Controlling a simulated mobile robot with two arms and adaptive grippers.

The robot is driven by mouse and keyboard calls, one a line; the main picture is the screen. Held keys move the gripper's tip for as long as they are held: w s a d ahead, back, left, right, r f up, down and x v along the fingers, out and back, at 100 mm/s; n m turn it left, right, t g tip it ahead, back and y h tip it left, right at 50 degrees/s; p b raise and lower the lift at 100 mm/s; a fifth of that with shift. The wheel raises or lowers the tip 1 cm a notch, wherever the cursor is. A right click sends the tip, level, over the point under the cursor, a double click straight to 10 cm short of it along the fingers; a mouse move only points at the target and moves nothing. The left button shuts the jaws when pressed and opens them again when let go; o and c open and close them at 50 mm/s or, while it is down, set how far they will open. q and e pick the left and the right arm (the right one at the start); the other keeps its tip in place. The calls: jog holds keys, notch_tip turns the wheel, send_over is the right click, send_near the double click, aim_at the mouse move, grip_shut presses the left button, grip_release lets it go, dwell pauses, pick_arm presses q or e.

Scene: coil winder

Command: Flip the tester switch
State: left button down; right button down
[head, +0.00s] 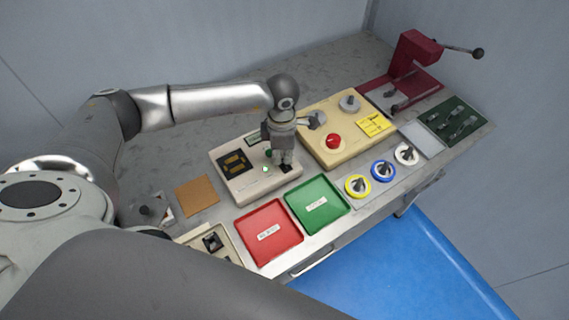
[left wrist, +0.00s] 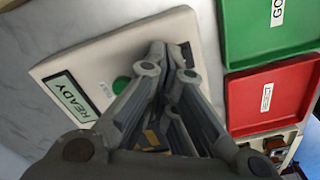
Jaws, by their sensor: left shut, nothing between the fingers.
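The tester (head: 258,186) is a cream box on the bench, below my left arm in the head view. It has a black panel with gold contacts (head: 235,163) and a small display. In the left wrist view the tester (left wrist: 115,58) shows a green display reading READY (left wrist: 70,97) and a round green button (left wrist: 121,85). My left gripper (head: 285,165) points down over the tester's right side, fingers shut and empty. In the left wrist view the fingertips (left wrist: 165,52) are beside a dark part at the tester's edge, which they partly hide. I cannot tell the switch's position or whether they touch it.
A red tray (head: 268,251) and a green tray (head: 334,217) lie in front of the tester. A cream winder with a red knob (head: 334,141) stands to its right. Several wire spools, a dark red press (head: 411,52) and a brown pad (head: 196,195) are also on the bench.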

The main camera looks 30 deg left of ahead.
aim_at(282, 162)
pick_arm(q)
jog(key=shift+s, duration=0.1)
jog(key=shift+r+p, duration=0.65)
jog(key=shift+r, duration=0.15)
jog(key=shift+r+p, duration=1.3)
jog(key=shift+r, duration=1.3)
